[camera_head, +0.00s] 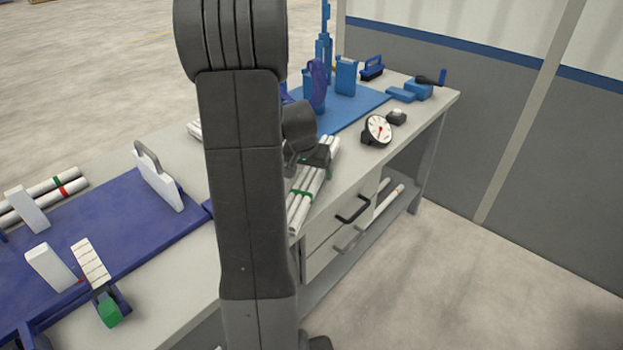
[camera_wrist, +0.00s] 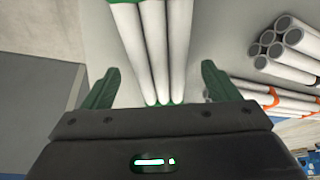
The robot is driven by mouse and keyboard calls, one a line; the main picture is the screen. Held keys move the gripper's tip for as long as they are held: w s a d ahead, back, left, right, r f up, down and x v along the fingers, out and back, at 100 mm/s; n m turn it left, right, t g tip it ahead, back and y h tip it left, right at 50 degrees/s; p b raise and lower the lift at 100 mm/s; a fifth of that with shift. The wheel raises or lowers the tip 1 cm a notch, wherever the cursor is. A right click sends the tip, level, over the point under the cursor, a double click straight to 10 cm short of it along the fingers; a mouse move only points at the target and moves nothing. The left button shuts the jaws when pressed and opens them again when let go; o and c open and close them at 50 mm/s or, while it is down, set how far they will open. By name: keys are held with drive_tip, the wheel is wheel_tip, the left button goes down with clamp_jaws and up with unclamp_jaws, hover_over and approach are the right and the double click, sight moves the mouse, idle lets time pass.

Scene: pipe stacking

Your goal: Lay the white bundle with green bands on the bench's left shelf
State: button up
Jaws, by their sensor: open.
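The white bundle with green bands (camera_head: 301,212) lies on the bench top, near its front edge. In the head view my arm hides part of it. In the wrist view the white pipes of the bundle (camera_wrist: 155,45) run from the top edge down between the fingers. My gripper (camera_wrist: 160,88) is open, with one dark green finger on each side of the bundle and gaps to both. In the head view the gripper (camera_head: 318,156) is at the bundle's far part. A lower shelf (camera_head: 350,252) shows under the bench; I cannot tell which shelf is the left one.
Pipes with orange bands (camera_wrist: 280,100) and a stack of white pipes (camera_wrist: 290,45) lie to the right in the wrist view. A gauge (camera_head: 378,130) stands beyond the bundle. Drawers (camera_head: 335,235) are below the bench top.

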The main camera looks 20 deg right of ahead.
drive_tip(key=shift+x, duration=1.1)
drive_tip(key=c, duration=1.3)
drive_tip(key=shift+c, duration=0.5)
drive_tip(key=shift+r, duration=0.25)
